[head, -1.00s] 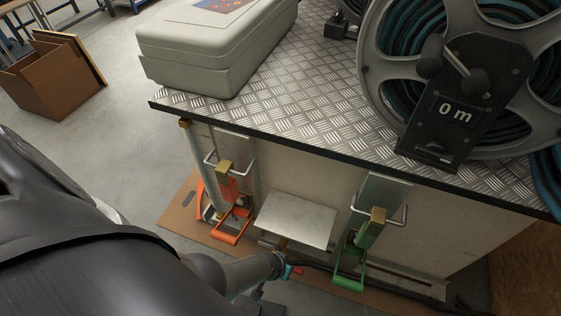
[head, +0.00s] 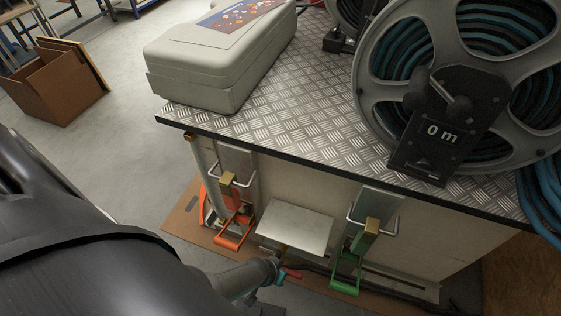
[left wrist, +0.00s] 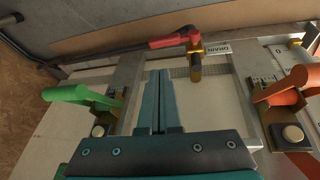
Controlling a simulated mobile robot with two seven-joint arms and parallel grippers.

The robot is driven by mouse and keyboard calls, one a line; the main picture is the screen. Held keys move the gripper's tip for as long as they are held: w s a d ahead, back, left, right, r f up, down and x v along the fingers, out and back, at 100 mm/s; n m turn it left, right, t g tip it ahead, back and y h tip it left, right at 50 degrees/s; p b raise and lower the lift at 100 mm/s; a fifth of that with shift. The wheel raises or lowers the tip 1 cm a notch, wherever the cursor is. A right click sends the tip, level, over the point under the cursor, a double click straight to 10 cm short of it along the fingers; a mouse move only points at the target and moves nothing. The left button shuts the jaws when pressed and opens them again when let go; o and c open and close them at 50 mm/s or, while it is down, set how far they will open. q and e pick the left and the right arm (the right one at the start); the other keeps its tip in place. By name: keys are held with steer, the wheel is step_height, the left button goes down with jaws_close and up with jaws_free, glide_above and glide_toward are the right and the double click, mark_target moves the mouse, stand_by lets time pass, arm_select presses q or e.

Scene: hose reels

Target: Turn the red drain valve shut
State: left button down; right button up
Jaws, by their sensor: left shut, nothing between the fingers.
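The red drain valve handle (left wrist: 170,41) shows at the top of the left wrist view. It runs sideways from a brass valve body (left wrist: 195,62) beside a white DRAIN label (left wrist: 217,49). The shut, empty teal fingers of my left gripper (left wrist: 160,74) point toward the handle from below in that view, with a visible gap in the picture. In the head view my left gripper (head: 280,278) is low at the cart's front, beside the red handle (head: 292,273). A metal shelf plate (head: 295,228) covers most of the valve there. My right gripper is not in view.
An orange lever (head: 232,232) is left of the plate and a green lever (head: 347,272) is right of it, both with brass blocks and wire bails. A grey case (head: 215,60) and a hose reel (head: 440,80) stand on the cart top. A dark hose runs along the floor.

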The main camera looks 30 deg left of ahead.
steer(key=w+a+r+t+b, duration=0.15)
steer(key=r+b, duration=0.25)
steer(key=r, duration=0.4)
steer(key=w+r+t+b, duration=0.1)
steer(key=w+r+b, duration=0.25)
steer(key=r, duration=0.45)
arm_select(q)
steer(key=n+g+y+b, duration=0.1)
steer(key=y+b, duration=0.1)
steer(key=b, duration=0.3)
glide_above(292, 272)
steer(key=s, duration=0.1)
steer(key=shift+f, duration=5.55)
steer(key=shift+f+b, duration=0.4)
steer(key=shift+b, duration=0.05)
steer(key=shift+f+b, duration=0.35)
steer(key=shift+f, duration=0.25)
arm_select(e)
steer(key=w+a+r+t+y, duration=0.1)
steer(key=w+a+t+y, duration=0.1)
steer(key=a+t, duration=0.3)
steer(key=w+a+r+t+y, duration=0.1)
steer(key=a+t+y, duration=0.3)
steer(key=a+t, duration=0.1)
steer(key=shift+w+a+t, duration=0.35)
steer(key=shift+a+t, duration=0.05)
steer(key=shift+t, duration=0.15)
